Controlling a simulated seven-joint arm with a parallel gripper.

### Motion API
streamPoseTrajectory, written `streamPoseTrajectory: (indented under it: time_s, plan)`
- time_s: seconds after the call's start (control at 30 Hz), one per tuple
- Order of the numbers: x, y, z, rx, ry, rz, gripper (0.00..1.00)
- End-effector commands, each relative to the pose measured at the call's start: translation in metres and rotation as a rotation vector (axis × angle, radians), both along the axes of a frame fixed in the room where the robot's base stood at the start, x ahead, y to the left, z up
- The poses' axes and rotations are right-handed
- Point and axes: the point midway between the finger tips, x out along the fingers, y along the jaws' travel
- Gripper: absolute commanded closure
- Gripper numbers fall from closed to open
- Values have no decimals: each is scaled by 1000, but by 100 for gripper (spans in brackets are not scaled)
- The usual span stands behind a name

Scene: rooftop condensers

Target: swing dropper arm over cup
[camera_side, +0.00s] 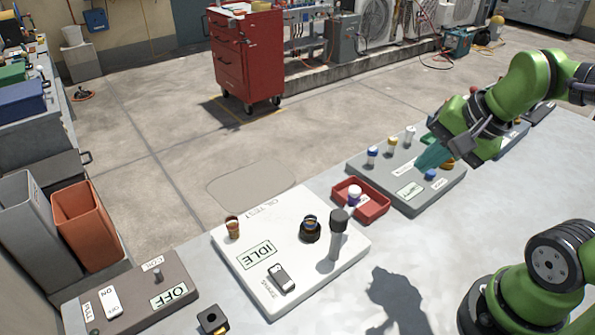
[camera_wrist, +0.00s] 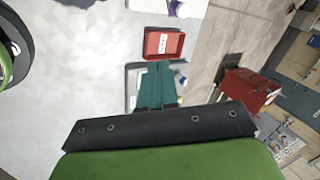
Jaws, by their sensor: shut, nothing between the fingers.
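On the white OIL TEST board (camera_side: 222,251) stands a grey post with a dark cap (camera_side: 338,240). A black round cup-like holder (camera_side: 310,231) stands left of the post. A small brown cup (camera_side: 232,228) stands at the board's far left. My gripper (camera_side: 424,163) is shut and empty, right of the board; its teal fingers (camera_wrist: 156,88) show in the wrist view.
The red tray (camera_side: 374,208) sits between the white board and a grey board (camera_side: 412,205) with several capped bottles, under my gripper. An OFF panel (camera_side: 128,290) stands at the left front. The white board shows IDLE and a SHAKE switch (camera_side: 281,278). The right tabletop has free room.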

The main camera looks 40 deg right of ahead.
Motion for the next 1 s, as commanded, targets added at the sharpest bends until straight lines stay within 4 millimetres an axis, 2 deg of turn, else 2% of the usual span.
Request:
streamPoseTrajectory:
  time_s: [0.1, 0.3, 0.5, 0.6, 0.77, 1.0]
  plan:
    - [-2, 6, -6, 183, 74, -338, 100]
    - [-6, 23, -13, 467, 192, -881, 100]
    - [-11, 36, -15, 647, 270, -1241, 100]
    - [-12, 37, -15, 687, 285, -1329, 100]
    - [-10, 38, -23, 700, 290, -1364, 100]
    - [3, 44, -61, 697, 297, -1365, 100]
